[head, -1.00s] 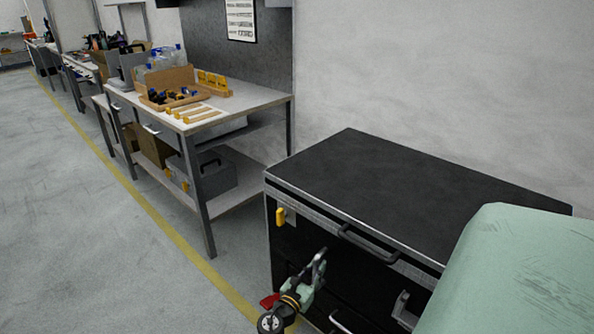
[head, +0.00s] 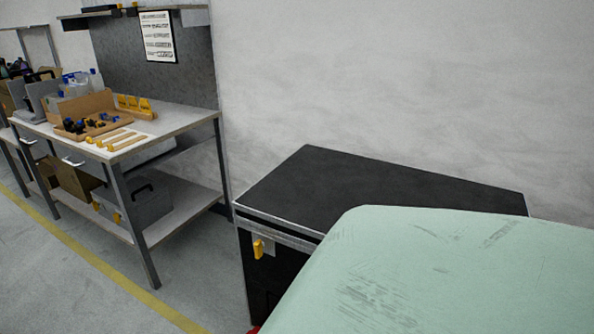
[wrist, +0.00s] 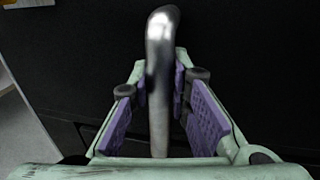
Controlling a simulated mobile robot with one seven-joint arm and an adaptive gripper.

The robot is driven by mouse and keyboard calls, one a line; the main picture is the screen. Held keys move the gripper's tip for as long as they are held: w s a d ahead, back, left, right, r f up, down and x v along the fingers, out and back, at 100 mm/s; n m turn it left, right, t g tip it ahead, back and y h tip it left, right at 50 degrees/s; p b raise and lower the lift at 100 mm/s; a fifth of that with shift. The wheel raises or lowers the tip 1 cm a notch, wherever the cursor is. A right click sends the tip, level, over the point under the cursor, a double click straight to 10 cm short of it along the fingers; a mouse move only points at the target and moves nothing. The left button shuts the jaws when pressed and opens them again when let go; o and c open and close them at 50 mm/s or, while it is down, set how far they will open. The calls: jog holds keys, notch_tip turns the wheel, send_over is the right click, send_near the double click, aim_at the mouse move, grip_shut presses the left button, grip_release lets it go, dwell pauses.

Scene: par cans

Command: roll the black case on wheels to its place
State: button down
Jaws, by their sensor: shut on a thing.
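The black case (head: 380,180) is a waist-high cabinet with a flat black top and a metal edge, standing near the wall in the head view. A yellow latch (head: 258,248) is on its front. A small red part (head: 254,330) shows low at its front corner. In the wrist view my gripper (wrist: 160,85) has its purple pads on both sides of a shiny metal handle (wrist: 160,45) and is shut on it. The dark case face (wrist: 240,50) lies behind. In the head view my gripper is hidden, and my pale green body covers much of the case front.
A workbench (head: 185,122) with a wooden tray (head: 105,128), tools and a lower shelf stands left of the case, with a gap between. A yellow floor line (head: 90,258) runs along the grey floor in front. The wall (head: 370,90) is behind the case.

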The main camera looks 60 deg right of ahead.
jog(key=shift+s, duration=0.35)
jog(key=c, duration=1.5)
grip_release()
jog(key=shift+w, duration=0.1)
jog(key=a, duration=0.5)
jog(key=s+a, duration=0.1)
jog(key=a, duration=0.1)
jog(key=shift+a, duration=0.25)
